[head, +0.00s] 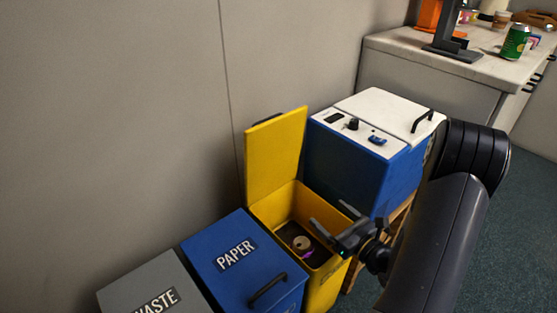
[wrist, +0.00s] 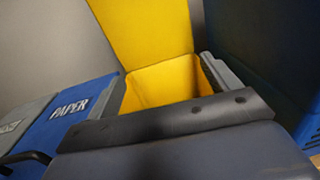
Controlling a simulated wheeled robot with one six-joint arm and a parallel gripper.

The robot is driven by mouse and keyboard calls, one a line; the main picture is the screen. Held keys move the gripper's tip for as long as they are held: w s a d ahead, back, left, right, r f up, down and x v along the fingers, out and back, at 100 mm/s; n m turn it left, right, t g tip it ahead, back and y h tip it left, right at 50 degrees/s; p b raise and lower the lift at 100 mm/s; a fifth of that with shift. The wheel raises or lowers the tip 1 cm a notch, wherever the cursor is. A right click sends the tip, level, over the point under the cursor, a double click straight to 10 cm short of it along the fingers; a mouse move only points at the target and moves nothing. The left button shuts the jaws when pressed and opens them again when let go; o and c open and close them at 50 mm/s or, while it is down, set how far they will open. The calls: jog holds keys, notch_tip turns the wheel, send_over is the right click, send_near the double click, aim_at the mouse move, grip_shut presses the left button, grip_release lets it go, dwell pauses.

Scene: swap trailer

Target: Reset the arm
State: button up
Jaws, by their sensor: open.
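My gripper (head: 332,226) is open and empty, with its jaws spread over the front right part of the open yellow bin (head: 322,282). The arm reaches in from the right of the head view. In the wrist view the two jaws of my gripper (wrist: 165,98) show at either side of the yellow bin's opening (wrist: 160,84). The bin's yellow lid (head: 275,152) stands raised against the wall. A round can-like item (head: 301,243) with a purple patch near it lies inside the bin in the head view.
A blue PAPER bin (head: 228,262) and a grey WASTE bin (head: 140,290), both lidded, stand left of the yellow bin. A blue and white box (head: 350,165) with a handle stands right of it. A counter (head: 430,62) with a green can (head: 515,41) is at the back right.

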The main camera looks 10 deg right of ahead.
jog(key=w+a+r, duration=0.3)
jog(key=w+a, duration=0.2)
jog(key=w, duration=0.3)
jog(key=shift+w+r+p, duration=0.4)
jog(key=shift+p, duration=0.05)
